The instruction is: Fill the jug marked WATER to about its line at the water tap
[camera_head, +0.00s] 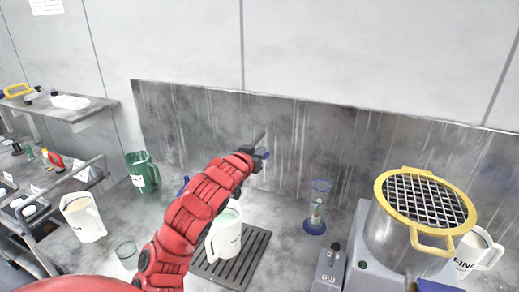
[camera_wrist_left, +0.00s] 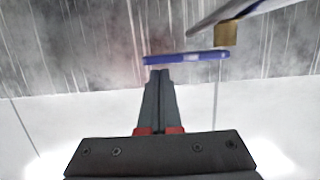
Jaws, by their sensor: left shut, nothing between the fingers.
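A white jug (camera_head: 225,240) with dark lettering stands upright on the slotted drain grate (camera_head: 256,262). My red left arm partly covers it, and the lettering is too small to read surely. Its inside looks pale green; the liquid level and any running water cannot be told. The tap's blue lever (camera_wrist_left: 186,58) shows in the left wrist view beside a brass fitting (camera_wrist_left: 227,34) and a grey pipe. My left gripper (camera_wrist_left: 158,74) is shut and empty, with its tips just below the lever; contact is unclear. In the head view, the left gripper (camera_head: 254,149) is at the tap near the splashback.
A blue-based cylinder (camera_head: 316,208), a yellow-rimmed sieve machine (camera_head: 395,235) and another white jug (camera_head: 478,253) stand to the right. The metal splashback (camera_head: 330,140) is behind.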

